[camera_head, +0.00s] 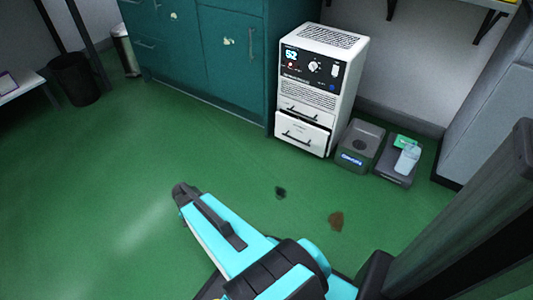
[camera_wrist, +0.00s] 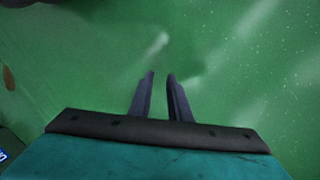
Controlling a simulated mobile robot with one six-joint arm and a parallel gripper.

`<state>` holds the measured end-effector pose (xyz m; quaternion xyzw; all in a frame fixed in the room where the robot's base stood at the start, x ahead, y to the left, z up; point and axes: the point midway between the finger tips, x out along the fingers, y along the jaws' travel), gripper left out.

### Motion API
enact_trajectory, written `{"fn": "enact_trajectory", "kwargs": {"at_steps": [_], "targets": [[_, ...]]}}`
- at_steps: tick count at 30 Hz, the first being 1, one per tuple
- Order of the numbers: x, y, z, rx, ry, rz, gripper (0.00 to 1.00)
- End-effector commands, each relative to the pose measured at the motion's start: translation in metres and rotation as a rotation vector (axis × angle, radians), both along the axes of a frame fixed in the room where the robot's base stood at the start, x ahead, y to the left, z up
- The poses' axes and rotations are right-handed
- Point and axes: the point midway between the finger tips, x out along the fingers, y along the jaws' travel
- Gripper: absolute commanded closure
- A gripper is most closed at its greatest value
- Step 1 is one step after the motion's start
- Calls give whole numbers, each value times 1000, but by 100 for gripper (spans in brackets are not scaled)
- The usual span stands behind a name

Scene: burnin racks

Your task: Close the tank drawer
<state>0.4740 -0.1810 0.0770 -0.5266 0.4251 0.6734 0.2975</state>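A white cabinet unit (camera_head: 318,95) with a black control panel stands against the wall at upper right in the head view. Its lower drawer (camera_head: 301,134) stands out from the front, with a dark gap above it and a dark handle. A shallower drawer (camera_head: 303,108) above it looks shut. I cannot read which one is the tank drawer. My gripper (camera_wrist: 161,75) shows in the wrist view with two dark fingers apart and nothing between them, over green floor. My arm is in the lower middle of the head view, away from the unit.
A grey box (camera_head: 361,139) and a dark tray or scale (camera_head: 391,172) with a clear bottle (camera_head: 407,158) sit on the floor right of the unit. Teal cabinets (camera_head: 219,55) stand left of it. Dark and brown stains (camera_head: 336,221) mark the otherwise clear floor.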

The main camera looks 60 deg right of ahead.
Motion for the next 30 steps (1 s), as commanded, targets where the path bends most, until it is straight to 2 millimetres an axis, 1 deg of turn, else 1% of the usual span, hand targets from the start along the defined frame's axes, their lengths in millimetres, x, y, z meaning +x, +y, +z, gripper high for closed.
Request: {"fn": "enact_trajectory", "kwargs": {"at_steps": [1, 3, 5, 6, 8, 9, 12, 15, 18, 21, 24, 30], "targets": [[-14, 25, -4, 40, 16, 77, 83], [-28, 54, -9, 99, 31, 186, 83], [-42, 77, -13, 149, 45, 276, 83], [-52, 93, -16, 183, 52, 336, 83], [-66, 114, -18, 232, 63, 424, 83], [-76, 127, -20, 264, 71, 483, 83], [-102, 158, -23, 345, 87, 620, 83], [-126, 183, -24, 414, 99, 738, 83], [-144, 200, -24, 470, 107, 828, 83], [-156, 211, -24, 506, 110, 889, 83], [-161, 216, -24, 525, 111, 919, 83], [-162, 217, -25, 529, 111, 928, 83]]}}
